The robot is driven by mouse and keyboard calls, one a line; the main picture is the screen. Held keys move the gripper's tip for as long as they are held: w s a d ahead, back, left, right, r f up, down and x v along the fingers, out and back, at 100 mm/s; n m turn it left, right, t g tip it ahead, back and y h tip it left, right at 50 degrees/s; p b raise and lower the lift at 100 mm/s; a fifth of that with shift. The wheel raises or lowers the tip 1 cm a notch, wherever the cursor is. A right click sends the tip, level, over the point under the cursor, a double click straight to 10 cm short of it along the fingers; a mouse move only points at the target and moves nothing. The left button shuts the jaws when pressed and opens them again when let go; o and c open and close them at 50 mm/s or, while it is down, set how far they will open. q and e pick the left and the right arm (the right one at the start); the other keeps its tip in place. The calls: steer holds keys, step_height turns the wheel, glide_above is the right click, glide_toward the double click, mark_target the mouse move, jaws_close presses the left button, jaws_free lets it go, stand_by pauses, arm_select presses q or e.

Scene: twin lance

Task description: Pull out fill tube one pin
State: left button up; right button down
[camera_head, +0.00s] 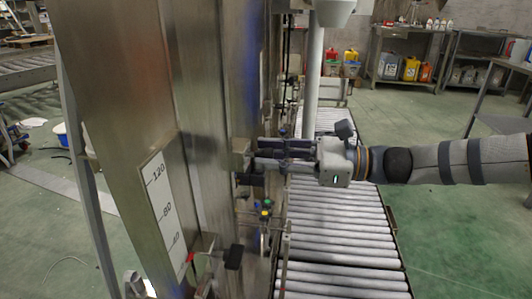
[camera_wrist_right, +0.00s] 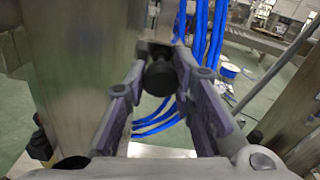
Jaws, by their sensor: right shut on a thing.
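My right gripper (camera_head: 262,152) comes in from the right at the side of the tall steel machine column. Its two fingers point left at a small bracket (camera_head: 241,150) on the column. In the right wrist view the fingertips (camera_wrist_right: 160,68) close around the fill tube one pin (camera_wrist_right: 158,76), a dark round knob. The gripper is shut on it. The far part of the pin and its seat in the bracket are hidden. My left gripper is not in view.
A steel column with a scale plate (camera_head: 163,206) stands at left. A roller conveyor (camera_head: 345,235) runs below the right arm. Blue hoses (camera_wrist_right: 200,30) hang behind the pin. A white vertical tube (camera_head: 313,85) stands above the gripper. Steel tables (camera_head: 405,82) stand at the back.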

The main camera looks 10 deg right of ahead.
steer(key=shift+s+d+r, duration=0.2)
steer(key=shift+d, duration=0.45)
steer(key=shift+f, duration=0.15)
steer(key=c, duration=1.3)
jaws_free()
steer(key=shift+c, duration=0.2)
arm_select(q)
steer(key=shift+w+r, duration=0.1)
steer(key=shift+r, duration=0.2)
arm_select(e)
steer(key=shift+o, duration=0.2)
